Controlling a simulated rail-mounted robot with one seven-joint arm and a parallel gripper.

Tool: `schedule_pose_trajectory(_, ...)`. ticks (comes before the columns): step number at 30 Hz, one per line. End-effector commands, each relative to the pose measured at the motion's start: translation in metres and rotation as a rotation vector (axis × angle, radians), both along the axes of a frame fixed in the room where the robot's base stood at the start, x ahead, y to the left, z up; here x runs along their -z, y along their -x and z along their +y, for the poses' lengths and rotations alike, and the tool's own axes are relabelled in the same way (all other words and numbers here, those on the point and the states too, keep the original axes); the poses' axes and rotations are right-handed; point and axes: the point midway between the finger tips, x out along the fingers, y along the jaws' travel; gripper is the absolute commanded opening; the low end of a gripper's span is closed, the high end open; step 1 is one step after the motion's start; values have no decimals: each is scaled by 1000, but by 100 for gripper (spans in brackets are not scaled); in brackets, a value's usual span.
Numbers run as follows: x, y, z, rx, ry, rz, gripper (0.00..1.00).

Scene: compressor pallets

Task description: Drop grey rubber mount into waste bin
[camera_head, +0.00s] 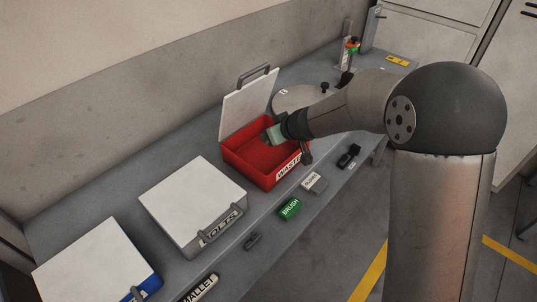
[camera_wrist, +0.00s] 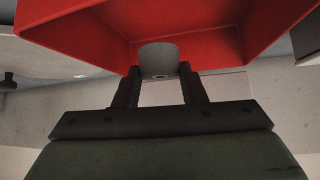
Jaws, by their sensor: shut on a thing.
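The waste bin (camera_head: 243,170) is an open red box labelled WASTE on the bench, with its white lid (camera_head: 250,103) raised at the back. My gripper (camera_head: 270,138) is at the bin's opening, over its right part; its fingers are hard to make out in the head view. In the wrist view my gripper (camera_wrist: 160,74) is shut on the grey rubber mount (camera_wrist: 158,57), a short grey cylinder held between the two dark fingertips. The red bin (camera_wrist: 75,40) fills the upper part of that view around and behind the mount. The mount cannot be told apart in the head view.
A closed box labelled BOLTS (camera_head: 190,200) stands left of the bin, and a blue box with a white lid (camera_head: 95,265) further left. A green BRUSH label (camera_head: 290,208) and a MALLET label (camera_head: 200,288) lie along the front edge. A wall runs behind the bench.

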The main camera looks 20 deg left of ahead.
Motion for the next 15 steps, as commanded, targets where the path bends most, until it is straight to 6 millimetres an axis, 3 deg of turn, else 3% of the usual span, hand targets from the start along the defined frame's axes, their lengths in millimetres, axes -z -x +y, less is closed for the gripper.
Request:
schedule_pose_trajectory(1,0,0,0,0,0,0,46)
schedule_pose_trajectory(3,0,0,0,0,0,0,63)
schedule_pose_trajectory(15,-6,3,-5,1,0,-1,63)
